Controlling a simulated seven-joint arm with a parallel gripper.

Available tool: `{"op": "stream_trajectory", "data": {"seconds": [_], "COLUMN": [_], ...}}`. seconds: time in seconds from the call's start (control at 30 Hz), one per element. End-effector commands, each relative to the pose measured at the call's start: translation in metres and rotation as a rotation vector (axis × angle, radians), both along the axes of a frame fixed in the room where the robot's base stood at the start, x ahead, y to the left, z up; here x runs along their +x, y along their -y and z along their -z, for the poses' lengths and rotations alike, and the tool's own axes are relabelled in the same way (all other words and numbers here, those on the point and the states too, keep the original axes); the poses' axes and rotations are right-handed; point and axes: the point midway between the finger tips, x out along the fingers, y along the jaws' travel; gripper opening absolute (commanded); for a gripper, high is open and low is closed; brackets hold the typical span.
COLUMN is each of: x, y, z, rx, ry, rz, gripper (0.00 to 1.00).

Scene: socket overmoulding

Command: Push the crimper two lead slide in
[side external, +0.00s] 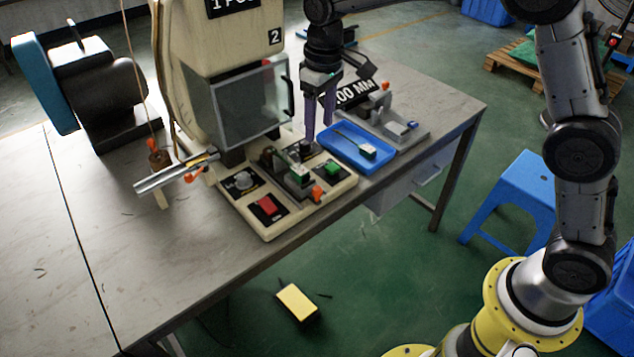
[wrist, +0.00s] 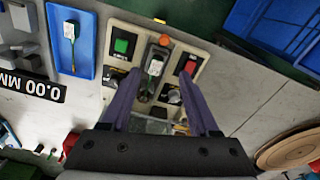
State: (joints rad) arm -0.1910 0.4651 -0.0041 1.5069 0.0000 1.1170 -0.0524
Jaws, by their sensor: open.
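Crimper two (side external: 225,45) is the cream machine marked "2", with a clear guard over its front. Its lead slide (side external: 300,187) sits on the base plate (side external: 270,225) between the push buttons, with an orange knob (side external: 317,194) at the front end. A small white and green part lies on the slide; it also shows in the wrist view (wrist: 155,66). My gripper (side external: 319,130) is open, pointing down above the back right of the base plate. In the wrist view its purple fingers (wrist: 160,76) are spread either side of the slide. I see nothing between them.
A blue tray (side external: 333,151) holding a lead with a white and green end lies right of the base plate. A gauge fixture (side external: 405,128) stands beyond it. Red (side external: 268,206) and green (side external: 332,168) buttons flank the slide. A metal rod (side external: 175,174) juts out at left.

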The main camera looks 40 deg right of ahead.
Motion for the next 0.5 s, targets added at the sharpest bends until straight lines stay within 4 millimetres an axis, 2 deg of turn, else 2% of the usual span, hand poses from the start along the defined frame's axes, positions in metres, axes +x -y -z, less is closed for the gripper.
{"op": "stream_trajectory", "data": {"seconds": [0.03,0.1,0.33,0.5], "x": [0.001,-0.001,-0.002,-0.003], "y": [-0.004,-0.006,-0.009,-0.008], "z": [0.013,0.024,0.045,0.075], "rx": [-0.004,-0.009,-0.012,-0.012], "ry": [-0.025,-0.047,-0.061,-0.061], "rz": [-0.007,-0.013,-0.018,-0.018], "gripper": [0.61,0.61,0.61,0.61]}}
